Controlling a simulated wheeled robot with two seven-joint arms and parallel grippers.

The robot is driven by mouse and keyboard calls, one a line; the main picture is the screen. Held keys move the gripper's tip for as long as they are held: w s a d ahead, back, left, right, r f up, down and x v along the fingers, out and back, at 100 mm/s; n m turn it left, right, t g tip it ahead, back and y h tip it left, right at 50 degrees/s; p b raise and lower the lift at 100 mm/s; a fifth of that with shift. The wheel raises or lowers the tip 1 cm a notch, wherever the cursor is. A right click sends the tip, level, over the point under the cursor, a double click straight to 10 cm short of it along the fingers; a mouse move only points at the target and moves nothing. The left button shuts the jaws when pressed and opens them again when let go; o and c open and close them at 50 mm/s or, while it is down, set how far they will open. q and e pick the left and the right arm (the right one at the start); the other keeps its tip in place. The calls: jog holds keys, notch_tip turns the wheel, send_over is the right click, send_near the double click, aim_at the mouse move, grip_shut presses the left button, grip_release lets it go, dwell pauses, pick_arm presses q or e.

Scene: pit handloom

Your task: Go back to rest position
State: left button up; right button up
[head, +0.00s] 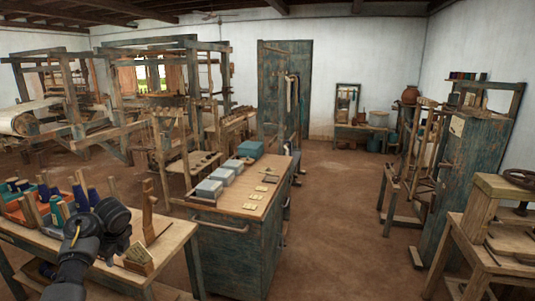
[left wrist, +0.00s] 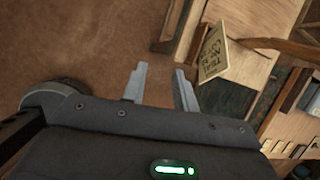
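My left arm (head: 100,232) comes in from the lower left in the head view, dark and bent, over the front edge of the wooden table with the spools. My left gripper (left wrist: 160,88) shows in the left wrist view with its two grey fingers apart. Nothing is between the fingers, and brown floor shows beyond them. In the head view its fingertips cannot be made out. My right arm and right gripper are in neither view.
A small lettered card (left wrist: 213,55) stands close to the left fingers. Colored yarn cones (head: 55,205) crowd the table (head: 175,238) at left. A blue-green cabinet (head: 240,245) with boxes stands to its right. Looms fill the back left. The floor (head: 340,220) is clear right of the cabinet.

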pick_arm(q)
jog(key=w+d+f+n+t+h, duration=0.45)
jog(key=w+d+f+n, duration=0.25)
jog(key=f+n, duration=0.3)
jog(key=s+d+f+n, duration=0.25)
jog(key=s+f, duration=0.25)
jog(key=f, duration=0.7)
jog(key=s+d+f+n, duration=0.25)
jog(key=s+f, duration=0.35)
jog(key=f, duration=0.6)
jog(key=s+d+f+n+g, duration=0.1)
jog(key=s+d+f, duration=0.1)
jog(key=s+f, duration=0.95)
jog(key=s+d+f+n+g, duration=0.15)
jog(key=s+f, duration=0.55)
jog(key=s, duration=0.9)
jog(key=s+d+f+g, duration=0.1)
jog(key=s+d+f, duration=0.1)
jog(key=s, duration=1.2)
jog(key=s+d+f+g+b, duration=0.1)
jog(key=s+f, duration=0.3)
jog(key=s, duration=1.1)
jog(key=shift+s+d+f+g, duration=0.2)
jog(key=shift+d+g, duration=0.3)
jog(key=shift+d, duration=0.35)
jog(key=shift+y, duration=0.25)
